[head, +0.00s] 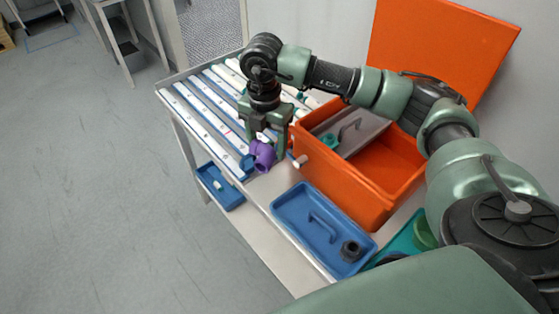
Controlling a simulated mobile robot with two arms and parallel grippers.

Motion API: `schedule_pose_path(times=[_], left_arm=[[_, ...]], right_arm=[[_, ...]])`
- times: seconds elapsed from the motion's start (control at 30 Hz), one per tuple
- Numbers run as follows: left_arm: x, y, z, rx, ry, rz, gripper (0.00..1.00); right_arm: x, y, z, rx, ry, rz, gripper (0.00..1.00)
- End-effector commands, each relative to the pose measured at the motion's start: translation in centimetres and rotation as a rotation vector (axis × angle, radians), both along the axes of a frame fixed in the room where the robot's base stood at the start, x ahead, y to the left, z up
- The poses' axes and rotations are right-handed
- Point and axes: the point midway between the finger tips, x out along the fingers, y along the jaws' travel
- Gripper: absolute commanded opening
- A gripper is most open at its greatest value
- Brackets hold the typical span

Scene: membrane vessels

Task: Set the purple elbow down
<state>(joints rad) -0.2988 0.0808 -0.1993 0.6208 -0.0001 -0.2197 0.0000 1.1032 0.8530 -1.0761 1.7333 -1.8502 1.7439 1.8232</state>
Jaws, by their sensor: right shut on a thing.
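The purple elbow (261,155) is in the head view, near the front edge of the table with the white tubes. My right gripper (266,140) points down over it and is shut on it. The elbow hangs at the fingertips, close to the blue end of one tube. Whether it touches the table surface cannot be told. The fingers hide part of its upper side. My left gripper is not in view.
Several long white tubes (209,112) lie side by side on the table. An open orange box (343,195) stands right of the gripper, holding a grey tray (352,136). A blue tray (297,222) with a black fitting (351,250) lies in front; a small blue tray (228,199) sits lower left.

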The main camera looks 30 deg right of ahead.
Motion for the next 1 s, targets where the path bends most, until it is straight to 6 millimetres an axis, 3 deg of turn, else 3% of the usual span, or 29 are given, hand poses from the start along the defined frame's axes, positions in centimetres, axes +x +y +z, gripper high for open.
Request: schedule_pose_path(times=[0.2,0.4,0.57,0.8,1.0], left_arm=[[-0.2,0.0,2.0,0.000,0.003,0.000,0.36],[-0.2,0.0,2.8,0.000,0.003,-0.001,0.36],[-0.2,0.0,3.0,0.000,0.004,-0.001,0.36],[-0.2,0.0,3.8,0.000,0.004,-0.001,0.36],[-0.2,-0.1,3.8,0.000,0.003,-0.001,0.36]], right_arm=[[-0.2,0.0,-5.7,-0.001,0.005,0.001,0.22],[-0.1,0.0,-9.5,-0.001,0.002,0.002,0.22],[0.0,0.0,-10.9,-0.001,0.001,0.003,0.22],[-0.1,0.0,-14.2,-0.001,0.001,0.003,0.22],[0.0,0.0,-14.8,0.000,-0.001,0.004,0.22]])
